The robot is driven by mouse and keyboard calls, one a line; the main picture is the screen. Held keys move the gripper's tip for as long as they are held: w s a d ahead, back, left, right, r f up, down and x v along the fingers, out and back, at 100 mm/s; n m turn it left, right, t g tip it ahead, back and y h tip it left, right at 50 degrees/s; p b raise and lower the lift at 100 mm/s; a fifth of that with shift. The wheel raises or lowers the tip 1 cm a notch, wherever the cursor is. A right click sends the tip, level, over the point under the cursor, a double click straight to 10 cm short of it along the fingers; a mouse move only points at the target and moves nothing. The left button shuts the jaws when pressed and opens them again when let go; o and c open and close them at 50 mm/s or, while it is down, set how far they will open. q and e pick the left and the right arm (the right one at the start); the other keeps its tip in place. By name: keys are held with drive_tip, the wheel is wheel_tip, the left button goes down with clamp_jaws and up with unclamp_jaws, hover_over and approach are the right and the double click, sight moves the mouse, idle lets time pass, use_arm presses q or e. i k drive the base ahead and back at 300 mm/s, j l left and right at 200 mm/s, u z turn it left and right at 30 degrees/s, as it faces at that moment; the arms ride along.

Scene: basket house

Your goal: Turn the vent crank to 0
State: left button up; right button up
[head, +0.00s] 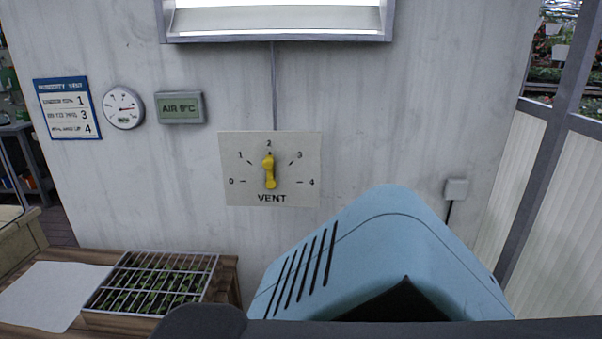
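The yellow vent crank (269,171) is on a pale square dial plate (238,168) on the white wall, near the middle of the head view. The plate is marked 0 to 4 in an arc, with VENT below. The crank stands upright, in line with the 2 at the top; 0 is at the lower left. I cannot tell for sure which end is its pointer. Neither of my grippers is in view, and nothing touches the crank.
A light-blue slotted housing (370,235) fills the lower right foreground. A wire-topped tray of plants (150,284) and a white sheet (52,296) lie on a wooden bench at lower left. A display (180,107) reads AIR 9°C, beside a gauge (123,107) and a numbered sign (67,108).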

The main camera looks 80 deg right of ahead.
sight(268, 163)
drive_tip(key=z, duration=2.3)
